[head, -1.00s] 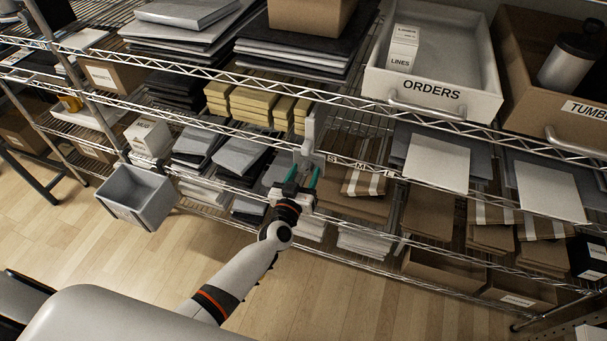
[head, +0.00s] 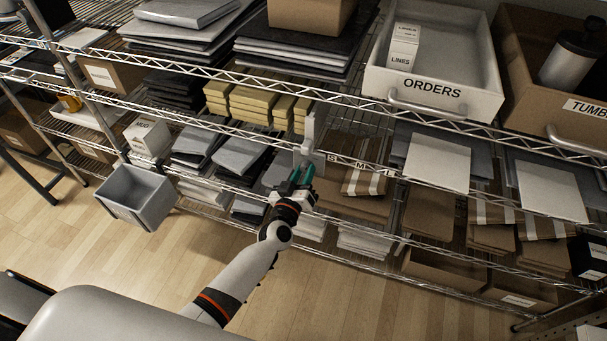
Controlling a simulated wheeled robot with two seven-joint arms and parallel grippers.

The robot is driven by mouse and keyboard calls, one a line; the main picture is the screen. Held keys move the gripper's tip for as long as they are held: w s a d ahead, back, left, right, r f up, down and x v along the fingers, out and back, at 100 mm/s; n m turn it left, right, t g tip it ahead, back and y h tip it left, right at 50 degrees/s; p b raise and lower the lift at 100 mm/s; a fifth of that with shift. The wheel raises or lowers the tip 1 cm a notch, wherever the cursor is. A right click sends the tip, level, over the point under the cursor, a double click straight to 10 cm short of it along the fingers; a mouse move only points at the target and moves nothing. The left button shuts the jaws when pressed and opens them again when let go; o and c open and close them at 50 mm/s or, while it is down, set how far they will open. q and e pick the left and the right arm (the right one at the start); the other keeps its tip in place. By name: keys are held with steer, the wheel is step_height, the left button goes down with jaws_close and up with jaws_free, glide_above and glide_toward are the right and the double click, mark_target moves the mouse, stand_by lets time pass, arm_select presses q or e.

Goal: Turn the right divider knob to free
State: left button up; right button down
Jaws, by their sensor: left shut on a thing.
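A pale grey upright divider (head: 311,134) stands at the front of the middle shelf, right of the yellow stacks. My left gripper (head: 302,176), with teal fingers, is at the divider's lower front. Its fingers are shut on the divider knob, which they and the gripper body hide. The gripper is rolled, one finger showing higher and to the right of the other. The knob's marking cannot be read. My right gripper is not in view.
The wire shelf edge with S, M and L labels (head: 360,166) runs just right of the gripper. A grey bin (head: 137,196) hangs at the left. A white ORDERS drawer (head: 432,95) sits above right. The wooden floor (head: 135,265) in front is clear.

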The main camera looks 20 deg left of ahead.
arm_select(q)
steer(key=n+b, duration=0.1)
steer(key=n, duration=0.4)
steer(key=shift+f+n, duration=0.1)
steer(key=shift+n, duration=0.2)
steer(key=shift+n+b, duration=0.6)
steer(key=shift+n, duration=1.7)
steer(key=o, duration=1)
steer(key=shift+c, duration=0.2)
steer(key=s, duration=1.2)
steer(key=shift+a, duration=0.2)
